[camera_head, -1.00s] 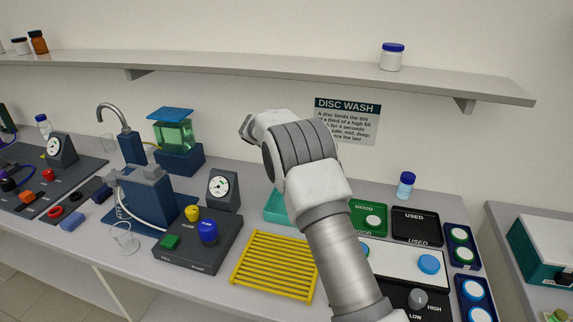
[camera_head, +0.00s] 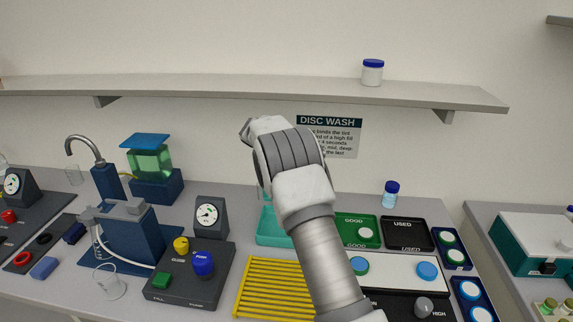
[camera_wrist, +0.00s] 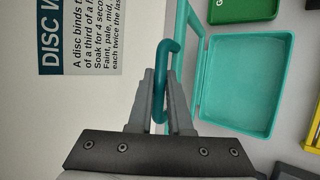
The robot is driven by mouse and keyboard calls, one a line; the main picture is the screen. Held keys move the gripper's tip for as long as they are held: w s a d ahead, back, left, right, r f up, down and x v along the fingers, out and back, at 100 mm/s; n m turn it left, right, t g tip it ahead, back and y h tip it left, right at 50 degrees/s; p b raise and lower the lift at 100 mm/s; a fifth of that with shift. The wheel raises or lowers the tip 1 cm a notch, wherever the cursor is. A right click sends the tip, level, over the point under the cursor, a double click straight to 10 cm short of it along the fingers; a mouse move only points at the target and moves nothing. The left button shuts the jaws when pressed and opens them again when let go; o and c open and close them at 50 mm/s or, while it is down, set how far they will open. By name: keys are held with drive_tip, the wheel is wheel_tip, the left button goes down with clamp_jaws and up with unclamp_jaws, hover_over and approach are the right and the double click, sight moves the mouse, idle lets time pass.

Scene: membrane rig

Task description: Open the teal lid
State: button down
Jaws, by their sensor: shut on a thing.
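The teal box (camera_wrist: 240,85) is open in the wrist view, with its bare inside in sight. Its teal lid (camera_wrist: 184,30) stands raised, nearly edge-on to the wrist camera. My gripper (camera_wrist: 163,85) is shut on the lid's dark teal handle (camera_wrist: 163,58). In the camera_head view the box (camera_head: 272,235) is partly hidden by my arm. My gripper and most of the lid are hidden there too.
A green GOOD tray (camera_head: 352,232) and a black USED tray (camera_head: 408,236) lie right of the box. A yellow rack (camera_head: 262,285) lies in front. A gauge (camera_head: 209,215) stands to the left. The DISC WASH sign (camera_head: 340,140) hangs behind, under the shelf (camera_head: 250,88).

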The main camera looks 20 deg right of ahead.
drive_tip(key=shift+w+d, duration=0.2)
drive_tip(key=shift+w, duration=0.3)
drive_tip(key=c, duration=0.8)
unclamp_jaws()
drive_tip(key=shift+f, duration=0.1)
drive_tip(key=shift+c, duration=0.2)
drive_tip(key=shift+s, duration=0.1)
drive_tip(key=shift+s+a+r, duration=0.15)
drive_tip(key=shift+a+r, duration=0.1)
drive_tip(key=shift+a, duration=0.1)
drive_tip(key=b+v, duration=0.2)
drive_tip(key=v, duration=1.5)
drive_tip(key=shift+d+r+b, duration=0.25)
drive_tip(key=shift+b, duration=0.05)
